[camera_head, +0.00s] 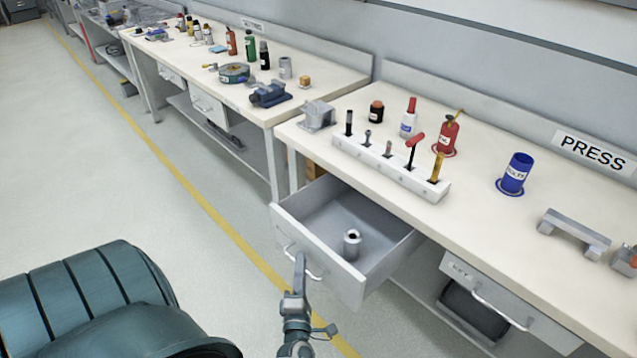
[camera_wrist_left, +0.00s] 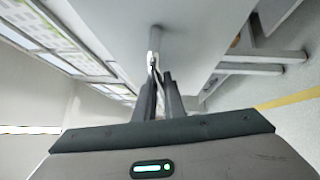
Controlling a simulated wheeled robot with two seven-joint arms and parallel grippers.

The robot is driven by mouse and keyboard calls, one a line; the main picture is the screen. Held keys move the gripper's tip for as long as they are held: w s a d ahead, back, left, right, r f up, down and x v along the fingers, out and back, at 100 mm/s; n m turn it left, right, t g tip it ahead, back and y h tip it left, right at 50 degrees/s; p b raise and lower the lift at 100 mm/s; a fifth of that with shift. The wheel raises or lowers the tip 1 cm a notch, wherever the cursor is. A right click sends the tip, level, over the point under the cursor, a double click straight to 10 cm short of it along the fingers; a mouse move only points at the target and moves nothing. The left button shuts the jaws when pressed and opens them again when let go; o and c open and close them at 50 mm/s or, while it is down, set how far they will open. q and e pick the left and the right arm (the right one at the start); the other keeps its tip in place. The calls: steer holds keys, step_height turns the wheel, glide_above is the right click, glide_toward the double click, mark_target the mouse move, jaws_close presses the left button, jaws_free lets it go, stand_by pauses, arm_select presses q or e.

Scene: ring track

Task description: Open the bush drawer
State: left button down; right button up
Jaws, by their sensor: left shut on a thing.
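The bush drawer (camera_head: 312,258) stands pulled out from under the press bench in the head view. A single metal bush (camera_head: 351,244) stands upright inside it, toward the front right. My left gripper (camera_head: 299,262) is at the drawer's front, shut on the drawer handle (camera_head: 314,275). In the left wrist view the two dark fingers (camera_wrist_left: 160,90) close around the pale handle bar (camera_wrist_left: 152,62) against the drawer's front. The drawer's label is not visible. My right gripper is not in view.
The press bench (camera_head: 480,215) carries a white tool rack (camera_head: 390,168), a red oil can (camera_head: 447,136) and a blue cup (camera_head: 516,174). A shut drawer (camera_head: 505,300) labelled KEY or similar lies to the right. The floor (camera_head: 170,215) in front is clear, with a yellow line.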

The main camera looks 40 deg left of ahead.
arm_select(q)
steer(key=shift+s+a, duration=0.1)
steer(key=shift+s, duration=1.55)
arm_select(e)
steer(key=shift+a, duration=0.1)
arm_select(q)
steer(key=c, duration=1.8)
jaws_free()
steer(key=shift+c, duration=0.2)
